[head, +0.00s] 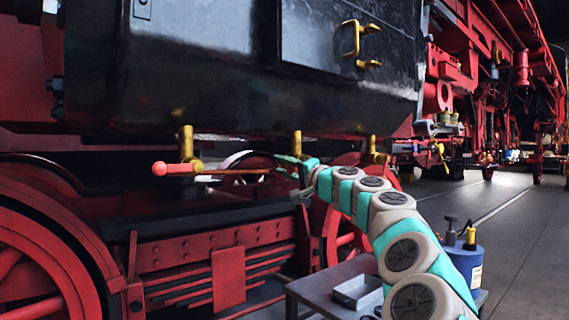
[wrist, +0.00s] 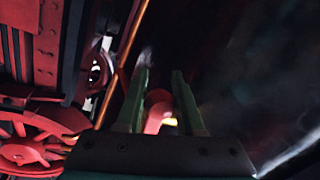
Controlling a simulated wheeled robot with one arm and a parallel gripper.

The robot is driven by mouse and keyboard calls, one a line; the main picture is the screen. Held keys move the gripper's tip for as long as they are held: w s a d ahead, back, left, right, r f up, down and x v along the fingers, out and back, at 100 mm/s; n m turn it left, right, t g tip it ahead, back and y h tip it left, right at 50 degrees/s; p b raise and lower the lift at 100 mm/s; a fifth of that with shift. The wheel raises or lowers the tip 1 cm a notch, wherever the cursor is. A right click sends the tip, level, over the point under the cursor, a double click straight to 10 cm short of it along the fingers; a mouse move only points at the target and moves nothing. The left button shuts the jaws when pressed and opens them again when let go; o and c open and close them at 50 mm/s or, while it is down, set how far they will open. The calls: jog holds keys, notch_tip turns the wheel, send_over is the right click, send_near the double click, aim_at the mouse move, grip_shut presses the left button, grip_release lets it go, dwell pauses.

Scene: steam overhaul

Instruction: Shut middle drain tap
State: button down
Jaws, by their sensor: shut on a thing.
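Three brass drain taps hang in a row under the black casing. The middle tap (head: 297,143) stands just above and behind my gripper (head: 288,164), which partly hides it. In the wrist view a red handle (wrist: 157,108) with a small yellow part beside it lies between the two green fingers of my gripper (wrist: 160,80). My gripper is shut on this handle, which appears to belong to the middle tap. Its exact angle is hidden in the head view. The left tap (head: 187,143) has a red handle (head: 173,169) pointing left. The right tap (head: 376,148) is beyond my gripper.
A thin copper-coloured rod (head: 235,171) runs between the left tap and my gripper. Red wheels (head: 35,262) and frame lie below. A grey table with a metal tray (head: 357,290) and a blue can (head: 466,262) stand near my arm. The floor at right is open.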

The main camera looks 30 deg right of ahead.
jog(key=shift+d+r+m+h+p, duration=0.1)
jog(key=shift+r+m+h+p, duration=0.2)
jog(key=shift+r+m+p, duration=0.65)
jog(key=shift+f+m, duration=0.15)
jog(key=shift+m, duration=0.3)
jog(key=c, duration=0.5)
grip_release()
jog(key=shift+c, duration=0.2)
jog(key=shift+s+f, duration=0.1)
jog(key=shift+s, duration=0.05)
jog(key=b+v, duration=0.1)
jog(key=v, duration=0.6)
jog(key=shift+s, duration=0.25)
jog(key=shift+f, duration=0.1)
